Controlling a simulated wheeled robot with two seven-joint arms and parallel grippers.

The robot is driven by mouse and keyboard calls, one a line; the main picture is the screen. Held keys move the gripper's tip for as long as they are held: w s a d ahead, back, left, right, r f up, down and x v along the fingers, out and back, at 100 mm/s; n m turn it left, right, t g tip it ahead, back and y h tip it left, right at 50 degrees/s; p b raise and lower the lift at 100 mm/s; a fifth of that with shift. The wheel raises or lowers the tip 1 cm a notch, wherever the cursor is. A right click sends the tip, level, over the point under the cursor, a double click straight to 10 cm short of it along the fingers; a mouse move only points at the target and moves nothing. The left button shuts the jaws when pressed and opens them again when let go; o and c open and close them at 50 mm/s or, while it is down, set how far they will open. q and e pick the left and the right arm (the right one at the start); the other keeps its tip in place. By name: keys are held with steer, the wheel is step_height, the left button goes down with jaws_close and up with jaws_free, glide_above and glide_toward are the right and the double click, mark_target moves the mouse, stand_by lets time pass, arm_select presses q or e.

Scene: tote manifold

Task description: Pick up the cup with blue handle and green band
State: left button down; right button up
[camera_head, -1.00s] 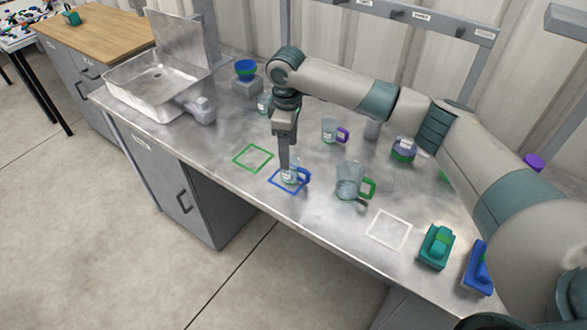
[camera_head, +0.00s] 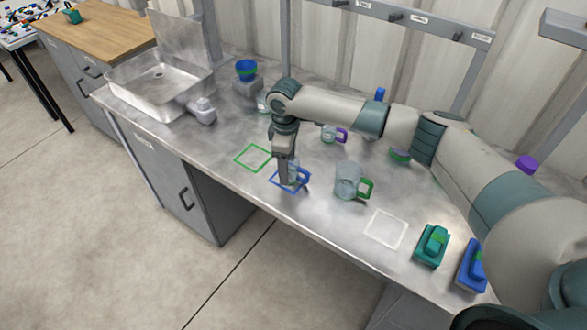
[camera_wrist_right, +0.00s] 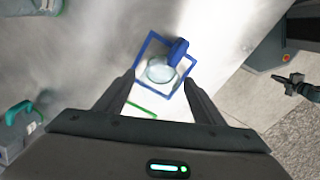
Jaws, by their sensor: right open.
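The cup with a blue handle (camera_head: 304,177) stands upright inside a blue square outline (camera_head: 275,182) near the bench's front edge. A green band on it cannot be made out. In the right wrist view, I look down on its round rim (camera_wrist_right: 161,71), with the blue handle pointing up and right. My right gripper (camera_head: 284,181) is above and around the cup, partly hiding it in the head view. Its two open fingers (camera_wrist_right: 161,84) flank the cup with gaps on both sides. My left gripper is not in view.
A glass mug with green handle (camera_head: 350,181) stands close to the right. Behind is a purple-handled cup (camera_head: 330,134). A green square outline (camera_head: 252,158) and a white one (camera_head: 385,230) are empty. Green (camera_head: 433,246) and blue (camera_head: 473,265) blocks sit at right; a sink (camera_head: 150,85) lies left.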

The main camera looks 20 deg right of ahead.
steer(key=shift+f, duration=0.95)
steer(key=c, duration=1.1)
